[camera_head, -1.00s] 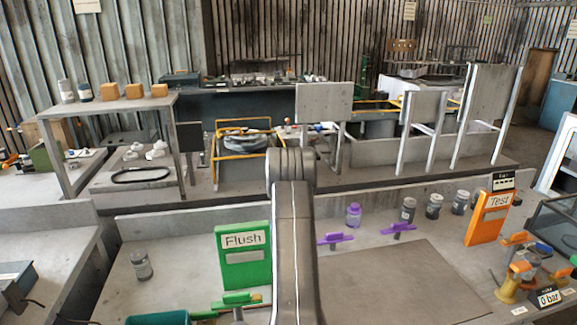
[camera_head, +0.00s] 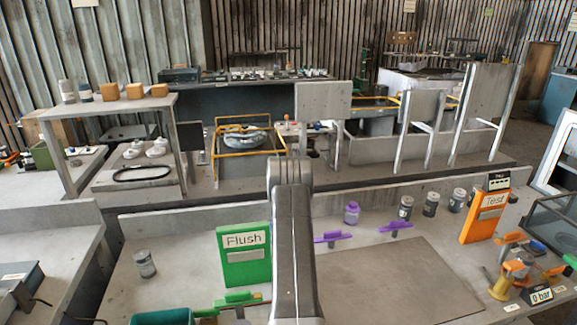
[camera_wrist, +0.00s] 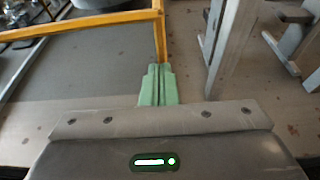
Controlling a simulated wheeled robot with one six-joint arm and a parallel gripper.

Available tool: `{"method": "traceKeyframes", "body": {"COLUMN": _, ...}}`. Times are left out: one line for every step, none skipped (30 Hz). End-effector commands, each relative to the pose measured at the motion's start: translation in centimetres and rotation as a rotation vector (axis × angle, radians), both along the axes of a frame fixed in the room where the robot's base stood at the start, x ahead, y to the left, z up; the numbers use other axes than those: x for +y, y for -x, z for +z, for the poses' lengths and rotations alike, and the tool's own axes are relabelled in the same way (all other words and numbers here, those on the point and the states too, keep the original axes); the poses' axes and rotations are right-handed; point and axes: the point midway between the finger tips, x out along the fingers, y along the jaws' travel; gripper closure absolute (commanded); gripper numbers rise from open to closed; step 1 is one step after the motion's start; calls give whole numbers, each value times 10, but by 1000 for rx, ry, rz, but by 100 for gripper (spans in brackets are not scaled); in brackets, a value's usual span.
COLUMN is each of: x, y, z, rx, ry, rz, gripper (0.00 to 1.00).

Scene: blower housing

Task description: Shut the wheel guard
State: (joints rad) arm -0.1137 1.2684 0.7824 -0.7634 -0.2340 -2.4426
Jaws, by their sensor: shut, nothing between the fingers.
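A yellow tubular frame (camera_head: 249,153), probably the wheel guard, stands on the far bench left of my arm in the head view. A grey rounded part (camera_head: 246,137) lies inside it. In the wrist view a yellow bar (camera_wrist: 90,22) crosses the upper left and joins an upright yellow bar (camera_wrist: 160,35). My gripper (camera_wrist: 157,68) has green fingers pressed together and empty. Its tips are at the lower end of the upright bar in the picture; I cannot tell whether they touch. In the head view the gripper is hidden behind my arm.
Grey posts (camera_wrist: 232,45) stand right of the gripper in the wrist view. A grey panel on legs (camera_head: 323,97) is right of the frame in the head view. The near bench holds a green Flush panel (camera_head: 243,255), an orange Test panel (camera_head: 485,215) and purple handles (camera_head: 332,237).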

Motion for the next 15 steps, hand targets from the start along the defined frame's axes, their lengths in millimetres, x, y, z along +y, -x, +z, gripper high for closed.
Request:
{"method": "traceKeyframes", "body": {"x": 1, "y": -6, "z": 5, "rx": 0, "ry": 1, "rz": 1, "gripper": 100}}
{"method": "traceKeyframes", "body": {"x": 2, "y": -9, "z": 5, "rx": 0, "ry": 0, "rz": 1, "gripper": 100}}
{"method": "traceKeyframes", "body": {"x": 4, "y": -14, "z": 6, "rx": 0, "ry": 0, "rz": 2, "gripper": 100}}
{"method": "traceKeyframes", "body": {"x": 5, "y": -17, "z": 6, "rx": 0, "ry": 0, "rz": 2, "gripper": 100}}
{"method": "traceKeyframes", "body": {"x": 5, "y": -20, "z": 5, "rx": 0, "ry": 0, "rz": 1, "gripper": 100}}
{"method": "traceKeyframes", "body": {"x": 7, "y": -24, "z": 5, "rx": 0, "ry": 1, "rz": 1, "gripper": 100}}
{"method": "traceKeyframes", "body": {"x": 7, "y": -26, "z": 5, "rx": 0, "ry": 1, "rz": 0, "gripper": 100}}
{"method": "traceKeyframes", "body": {"x": 8, "y": -28, "z": 4, "rx": 1, "ry": 1, "rz": 0, "gripper": 100}}
{"method": "traceKeyframes", "body": {"x": 9, "y": -31, "z": 4, "rx": 0, "ry": 1, "rz": -1, "gripper": 100}}
{"method": "traceKeyframes", "body": {"x": 9, "y": -32, "z": 3, "rx": 0, "ry": 0, "rz": -1, "gripper": 100}}
{"method": "traceKeyframes", "body": {"x": 9, "y": -33, "z": 3, "rx": 0, "ry": 0, "rz": -1, "gripper": 100}}
{"method": "traceKeyframes", "body": {"x": 10, "y": -35, "z": 3, "rx": -1, "ry": 1, "rz": -2, "gripper": 100}}
{"method": "traceKeyframes", "body": {"x": 10, "y": -36, "z": 2, "rx": -1, "ry": 0, "rz": -2, "gripper": 100}}
{"method": "traceKeyframes", "body": {"x": 10, "y": -36, "z": 2, "rx": -1, "ry": 0, "rz": -2, "gripper": 100}}
{"method": "traceKeyframes", "body": {"x": 11, "y": -37, "z": 1, "rx": -1, "ry": 0, "rz": -2, "gripper": 100}}
